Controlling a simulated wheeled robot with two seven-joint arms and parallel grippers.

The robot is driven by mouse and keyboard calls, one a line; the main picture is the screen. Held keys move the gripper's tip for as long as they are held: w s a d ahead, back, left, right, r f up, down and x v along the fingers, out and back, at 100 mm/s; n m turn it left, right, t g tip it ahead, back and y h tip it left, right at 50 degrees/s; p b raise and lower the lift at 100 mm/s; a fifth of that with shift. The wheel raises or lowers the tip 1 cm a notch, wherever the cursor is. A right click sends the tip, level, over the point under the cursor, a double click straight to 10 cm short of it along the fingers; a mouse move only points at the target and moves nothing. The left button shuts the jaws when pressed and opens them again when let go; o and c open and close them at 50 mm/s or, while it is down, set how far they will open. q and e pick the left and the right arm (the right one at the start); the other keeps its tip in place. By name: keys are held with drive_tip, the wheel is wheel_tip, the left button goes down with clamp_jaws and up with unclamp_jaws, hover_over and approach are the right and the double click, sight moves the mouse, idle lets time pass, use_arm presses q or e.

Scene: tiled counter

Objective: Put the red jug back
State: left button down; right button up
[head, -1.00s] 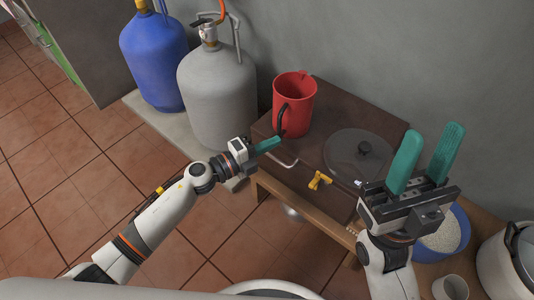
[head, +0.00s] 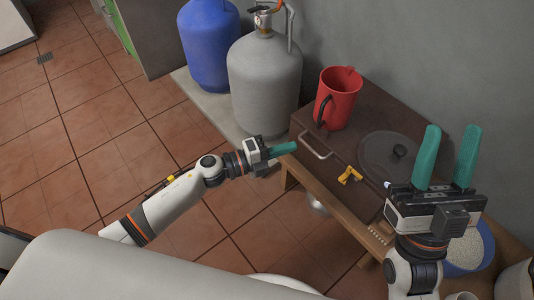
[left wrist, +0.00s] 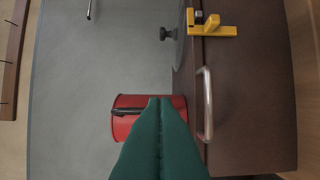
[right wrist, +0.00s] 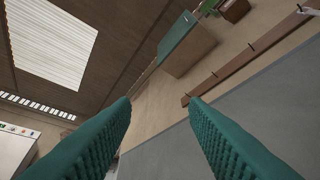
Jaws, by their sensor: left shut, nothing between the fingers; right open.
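The red jug (head: 338,98) stands upright on the dark brown stove top (head: 372,112), near its back left corner, with its dark handle toward the left front. It also shows in the left wrist view (left wrist: 124,126), partly hidden behind my fingers. My left gripper (head: 296,147) is shut and empty, just in front of the stove's left front edge and apart from the jug. My right gripper (head: 448,160) is open and empty, raised at the right with its fingers pointing up. In the right wrist view its two fingers (right wrist: 160,120) are spread with nothing between them.
A dark round lid (head: 388,156) lies right of the jug. A yellow valve (head: 350,175) and a metal handle (head: 316,148) are at the stove's front. Grey (head: 265,85) and blue (head: 208,45) gas cylinders stand to the left. A bowl of white grains (head: 470,250) is behind my right arm.

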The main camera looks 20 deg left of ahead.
use_arm(q)
drive_tip(key=v, duration=0.5)
drive_tip(key=shift+s+r, duration=0.1)
drive_tip(key=shift+r, duration=0.05)
use_arm(e)
drive_tip(key=shift+w+a+f+g+h, duration=0.15)
drive_tip(key=shift+w+f+g, duration=0.2)
drive_tip(key=shift+w+g, duration=0.2)
drive_tip(key=shift+w+f+g+h, duration=0.15)
drive_tip(key=shift+w+f+g, duration=0.25)
drive_tip(key=shift+w, duration=0.2)
